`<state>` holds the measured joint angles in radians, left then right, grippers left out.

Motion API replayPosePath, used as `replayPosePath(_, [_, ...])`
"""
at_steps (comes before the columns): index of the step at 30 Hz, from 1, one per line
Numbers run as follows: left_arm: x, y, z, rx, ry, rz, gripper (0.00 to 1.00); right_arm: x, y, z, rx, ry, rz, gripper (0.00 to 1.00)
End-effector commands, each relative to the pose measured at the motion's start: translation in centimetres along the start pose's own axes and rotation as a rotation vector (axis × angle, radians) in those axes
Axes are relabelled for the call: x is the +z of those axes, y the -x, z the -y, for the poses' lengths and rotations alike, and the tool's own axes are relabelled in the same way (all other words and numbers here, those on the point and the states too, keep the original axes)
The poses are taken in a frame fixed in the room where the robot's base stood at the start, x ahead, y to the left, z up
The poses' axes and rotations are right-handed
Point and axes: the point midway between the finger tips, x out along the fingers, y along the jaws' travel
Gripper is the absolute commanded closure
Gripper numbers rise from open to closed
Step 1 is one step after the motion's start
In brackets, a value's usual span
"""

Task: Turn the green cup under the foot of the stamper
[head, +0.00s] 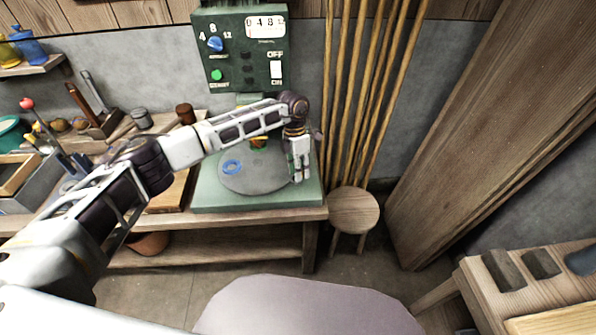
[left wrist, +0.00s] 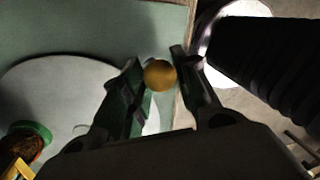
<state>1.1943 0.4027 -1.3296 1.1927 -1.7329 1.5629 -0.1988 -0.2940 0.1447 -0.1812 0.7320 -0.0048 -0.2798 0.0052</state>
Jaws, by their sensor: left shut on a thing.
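A grey round turntable (head: 245,182) lies on a pale green base (head: 215,200) on the workbench. A small green and orange object, likely the green cup (head: 258,143), is at the turntable's back, partly hidden by my arm. In the left wrist view a green-rimmed cup (left wrist: 28,140) with a brown inside stands at lower left. My left gripper (head: 300,178) points down at the disc's right edge. Its fingers (left wrist: 162,80) are shut on a small yellow-brown round knob (left wrist: 160,74). The stamper's foot is hidden behind my arm. My right gripper is not in view.
A blue ring (head: 232,167) lies on the disc. A green control box (head: 240,50) with a knob and switch hangs behind. Wooden poles (head: 365,90) and a round stool (head: 354,210) stand right of the bench. A tool rack (head: 100,125) stands left.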

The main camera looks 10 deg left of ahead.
Motion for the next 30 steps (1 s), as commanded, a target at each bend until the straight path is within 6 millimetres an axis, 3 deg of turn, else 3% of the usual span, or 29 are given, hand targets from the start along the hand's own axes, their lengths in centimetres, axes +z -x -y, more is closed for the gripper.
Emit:
replayPosePath(8, [0.09,0.2,-0.23,0.005,0.004,0.006,1.0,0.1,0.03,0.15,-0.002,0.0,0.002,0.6])
replayPosePath(9, [0.09,0.21,-0.24,0.005,0.004,0.006,0.67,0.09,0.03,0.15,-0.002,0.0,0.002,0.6])
replayPosePath(14, [0.07,0.18,-0.18,0.004,0.003,0.005,0.48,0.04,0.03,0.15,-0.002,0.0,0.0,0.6])
replayPosePath(30, [0.09,0.96,-0.13,0.003,0.001,0.005,0.48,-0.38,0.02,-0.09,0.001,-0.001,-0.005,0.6])
